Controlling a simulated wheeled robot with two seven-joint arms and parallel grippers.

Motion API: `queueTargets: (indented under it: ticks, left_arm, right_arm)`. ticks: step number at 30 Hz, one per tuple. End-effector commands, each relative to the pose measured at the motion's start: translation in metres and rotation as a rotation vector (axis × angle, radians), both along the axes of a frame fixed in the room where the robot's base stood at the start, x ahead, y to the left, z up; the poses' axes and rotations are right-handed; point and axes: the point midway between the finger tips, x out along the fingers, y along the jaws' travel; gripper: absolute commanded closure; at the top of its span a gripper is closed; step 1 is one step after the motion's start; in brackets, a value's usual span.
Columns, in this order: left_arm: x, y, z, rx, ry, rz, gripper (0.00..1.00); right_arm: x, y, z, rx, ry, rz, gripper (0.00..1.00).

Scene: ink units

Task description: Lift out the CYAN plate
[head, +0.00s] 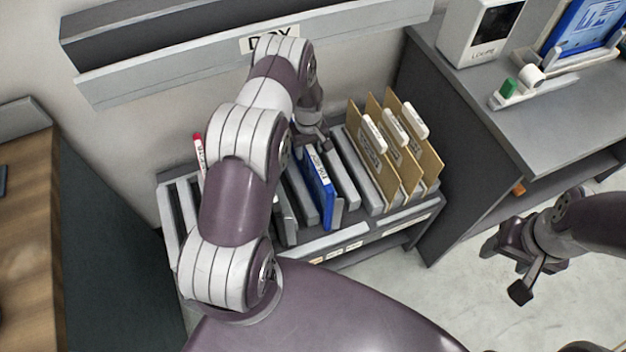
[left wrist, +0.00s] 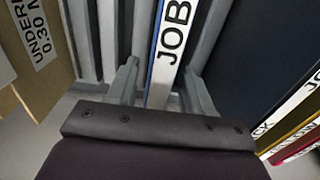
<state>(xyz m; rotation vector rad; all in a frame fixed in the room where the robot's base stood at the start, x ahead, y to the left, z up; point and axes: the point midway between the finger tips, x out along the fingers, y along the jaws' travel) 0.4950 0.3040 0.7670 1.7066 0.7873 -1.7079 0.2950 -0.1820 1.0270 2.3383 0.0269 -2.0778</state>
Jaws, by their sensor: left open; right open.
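A blue plate (head: 320,187) with a white label strip along its top edge stands upright in a slot of the grey rack (head: 345,238). In the left wrist view, this blue-faced piece (left wrist: 164,62) has a label that starts with JOB. My left gripper (head: 312,135) is over the rack at the far end of this piece. Its open fingers (left wrist: 162,88) are on either side of the label strip; I cannot tell if they touch it. No label that reads CYAN shows, and my left arm hides part of the rack. My right gripper (head: 512,268) is open and empty, away from the rack.
A red-edged plate (head: 199,155) stands left in the rack. Yellow (left wrist: 300,130) and red (left wrist: 303,150) plates show in the wrist view. Tan dividers (head: 415,145) stand at the right. A grey bench (head: 540,110) is beside the rack, and a shelf (head: 180,72) is behind.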

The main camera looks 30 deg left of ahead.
Motion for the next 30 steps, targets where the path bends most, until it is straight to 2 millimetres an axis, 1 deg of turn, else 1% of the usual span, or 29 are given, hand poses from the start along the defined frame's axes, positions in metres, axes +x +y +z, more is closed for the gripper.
queueTargets:
  ticks: [6,7,8,9,11,12,15,17,21,30]
  left_arm:
    - [0.000,0.000,0.000,0.001,-0.001,0.000,0.49]
    - [0.000,0.000,0.000,0.001,-0.001,0.000,0.52]
    - [0.000,0.000,0.000,0.001,-0.001,0.000,0.62]
    - [0.000,0.000,0.000,0.001,-0.001,0.000,0.75]
    - [0.000,0.000,0.000,0.001,-0.001,0.000,0.94]
    - [0.000,0.000,0.000,0.000,0.000,0.000,1.00]
    - [0.001,0.000,0.002,0.001,-0.002,0.000,1.00]
    - [0.001,0.000,0.010,0.000,-0.003,0.000,1.00]
    - [0.001,0.000,0.035,0.001,-0.003,-0.001,1.00]
    - [0.001,0.000,0.085,0.001,-0.002,-0.001,1.00]
  right_arm:
    - [0.000,0.000,0.000,0.000,-0.001,0.000,0.40]
    - [0.000,0.000,0.000,0.000,-0.001,0.000,0.40]
    - [0.000,0.000,0.000,0.000,-0.001,0.000,0.40]
    - [0.000,0.000,0.000,0.000,-0.001,0.000,0.40]
    - [0.000,0.000,0.000,0.000,-0.001,0.000,0.40]
    - [0.000,0.000,0.000,0.000,-0.001,0.000,0.40]
    - [0.000,0.000,0.002,0.000,-0.001,0.000,0.40]
    - [0.000,0.000,0.007,0.000,-0.001,0.000,0.40]
    - [0.000,0.000,0.026,0.000,-0.001,0.000,0.40]
    - [0.000,0.000,0.060,0.000,-0.001,0.000,0.40]
